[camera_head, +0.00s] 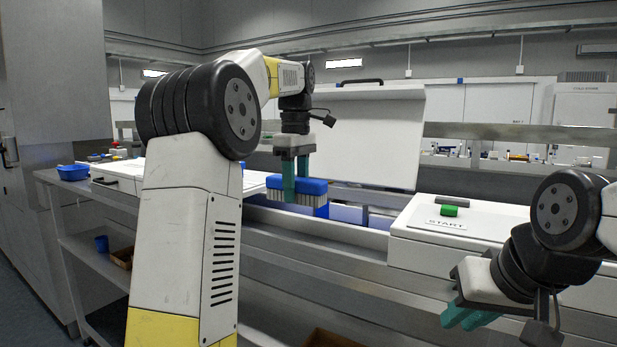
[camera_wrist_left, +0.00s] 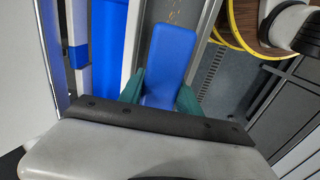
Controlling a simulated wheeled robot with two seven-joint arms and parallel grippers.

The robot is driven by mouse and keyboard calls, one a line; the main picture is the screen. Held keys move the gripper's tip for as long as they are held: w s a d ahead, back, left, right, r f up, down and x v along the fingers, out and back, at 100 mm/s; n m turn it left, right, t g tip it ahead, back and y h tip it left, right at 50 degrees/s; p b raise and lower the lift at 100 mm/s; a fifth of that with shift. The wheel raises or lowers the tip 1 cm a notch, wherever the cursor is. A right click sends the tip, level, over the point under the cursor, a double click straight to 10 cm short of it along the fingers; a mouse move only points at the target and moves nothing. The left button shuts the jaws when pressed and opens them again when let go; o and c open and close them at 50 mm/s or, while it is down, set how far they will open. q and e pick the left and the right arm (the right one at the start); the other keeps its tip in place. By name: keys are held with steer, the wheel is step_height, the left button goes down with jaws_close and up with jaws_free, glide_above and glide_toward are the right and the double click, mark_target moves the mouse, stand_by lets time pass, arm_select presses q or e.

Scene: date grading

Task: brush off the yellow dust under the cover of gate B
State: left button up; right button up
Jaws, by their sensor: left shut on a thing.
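My left gripper (camera_head: 295,178) is shut on a blue brush (camera_head: 312,187) with pale bristles pointing down. It holds the brush over the blue-lined channel in front of a raised white cover (camera_head: 370,140). In the left wrist view the blue brush (camera_wrist_left: 170,55) sits between the teal fingers (camera_wrist_left: 160,93). Small yellowish specks (camera_wrist_left: 175,12) show on a grey surface just beyond the brush; the head view does not show them. No gate letter is legible. My right gripper (camera_head: 468,316) hangs at the lower right, apart from the bench, and its finger gap is unclear.
A blue bowl (camera_head: 73,172) is at the far left. The metal bench edge (camera_head: 300,245) runs along the front.

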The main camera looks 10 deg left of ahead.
arm_select(q)
steer(key=shift+f, duration=4.45)
steer(key=shift+f, duration=0.55)
steer(key=shift+d, duration=0.1)
